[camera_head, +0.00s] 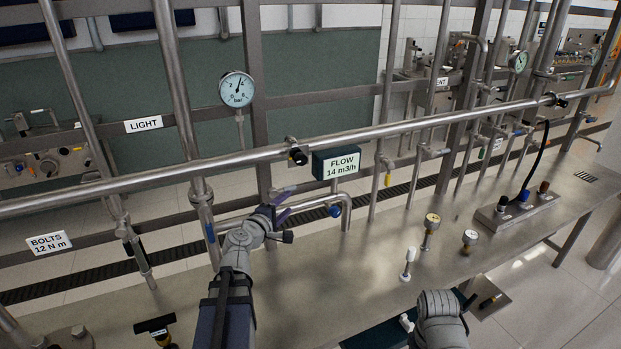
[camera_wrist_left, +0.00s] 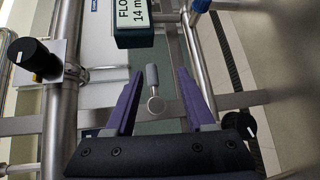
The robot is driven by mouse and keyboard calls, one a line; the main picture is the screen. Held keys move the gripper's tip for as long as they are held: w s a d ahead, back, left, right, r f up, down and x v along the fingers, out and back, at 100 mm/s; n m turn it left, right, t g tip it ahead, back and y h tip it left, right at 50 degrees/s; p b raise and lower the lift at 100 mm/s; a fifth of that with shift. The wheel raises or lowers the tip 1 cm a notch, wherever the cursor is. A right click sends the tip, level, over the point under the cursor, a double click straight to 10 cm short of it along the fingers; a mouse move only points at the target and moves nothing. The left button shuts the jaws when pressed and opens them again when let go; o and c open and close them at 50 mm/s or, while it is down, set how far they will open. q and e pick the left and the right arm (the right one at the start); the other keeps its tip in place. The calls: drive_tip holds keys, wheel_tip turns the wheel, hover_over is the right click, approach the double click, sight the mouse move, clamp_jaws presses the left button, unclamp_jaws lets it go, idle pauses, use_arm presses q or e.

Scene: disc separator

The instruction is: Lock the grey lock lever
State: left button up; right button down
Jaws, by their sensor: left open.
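My left gripper (camera_head: 283,203) reaches up below the long steel pipe, left of the FLOW sign, with its purple fingers apart. In the left wrist view the open fingers (camera_wrist_left: 159,76) frame a small grey lever-like part (camera_wrist_left: 152,76) with a round ring at its lower end. This appears to be the grey lock lever, and I see no finger touching it. It cannot be made out in the head view, where my gripper covers that area.
The FLOW sign (camera_head: 342,163) and a black knob (camera_head: 298,156) sit close above the gripper. A blue knob (camera_head: 335,211) is to its right. The steel bench (camera_head: 330,265) below carries several small fittings at the right. A pressure gauge (camera_head: 237,89) hangs behind.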

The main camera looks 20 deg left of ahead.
sight(290, 189)
use_arm(q)
drive_tip(key=shift+n+y, duration=0.4)
drive_tip(key=shift+n, duration=0.2)
drive_tip(key=shift+w+a+b, duration=0.2)
drive_tip(key=shift+w+a, duration=0.25)
drive_tip(key=shift+w, duration=0.9)
drive_tip(key=shift+w+a+b, duration=0.15)
drive_tip(key=shift+w+a, duration=0.25)
drive_tip(key=shift+w, duration=1)
drive_tip(key=shift+w+a+b, duration=0.2)
drive_tip(key=shift+w+a, duration=0.25)
drive_tip(key=shift+w, duration=0.9)
drive_tip(key=shift+s, duration=0.1)
clamp_jaws()
